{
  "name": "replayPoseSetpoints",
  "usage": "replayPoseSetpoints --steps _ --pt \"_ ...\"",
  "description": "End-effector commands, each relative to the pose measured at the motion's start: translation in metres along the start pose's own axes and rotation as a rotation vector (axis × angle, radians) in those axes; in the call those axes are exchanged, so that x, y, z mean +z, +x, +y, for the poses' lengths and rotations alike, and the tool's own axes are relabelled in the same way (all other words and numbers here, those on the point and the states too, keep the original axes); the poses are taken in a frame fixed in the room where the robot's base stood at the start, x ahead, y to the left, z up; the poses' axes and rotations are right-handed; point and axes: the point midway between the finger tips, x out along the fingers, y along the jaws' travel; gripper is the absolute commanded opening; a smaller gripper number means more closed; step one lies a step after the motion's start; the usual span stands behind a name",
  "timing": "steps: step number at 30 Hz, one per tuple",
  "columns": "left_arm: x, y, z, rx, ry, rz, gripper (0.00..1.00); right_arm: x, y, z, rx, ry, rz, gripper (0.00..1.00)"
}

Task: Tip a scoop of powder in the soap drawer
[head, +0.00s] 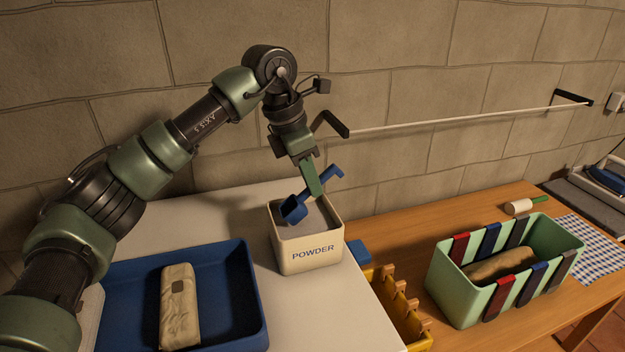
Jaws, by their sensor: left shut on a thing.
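A cream box (309,258) marked POWDER stands on a white top (335,310), open at the top, with pale powder (318,212) inside. My left gripper (317,186) is above the box, shut on the handle of a blue scoop (294,208). The scoop is tilted, its bowl low in the box's opening at the left side. I cannot tell how much powder is in the bowl. No soap drawer can be made out in this view. My right gripper is not in view.
A blue tray (235,300) holding a wrapped beige packet lies left of the box. A small blue piece (359,251) and a yellow rack (415,333) are at the white top's right edge. A green striped basket (444,281) stands on the wooden table (400,262). A rail (450,120) crosses the wall.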

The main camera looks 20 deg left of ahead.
Motion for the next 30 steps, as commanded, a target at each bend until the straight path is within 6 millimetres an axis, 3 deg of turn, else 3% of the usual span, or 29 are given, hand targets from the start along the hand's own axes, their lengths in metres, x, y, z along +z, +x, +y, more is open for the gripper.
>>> replayPoseSetpoints --steps 13,30 --pt "-0.013 0.041 0.0 0.001 0.0 0.001 0.0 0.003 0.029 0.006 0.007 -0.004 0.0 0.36" --pt "-0.015 0.046 0.0 0.001 0.0 0.0 0.0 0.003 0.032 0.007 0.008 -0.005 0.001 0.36"
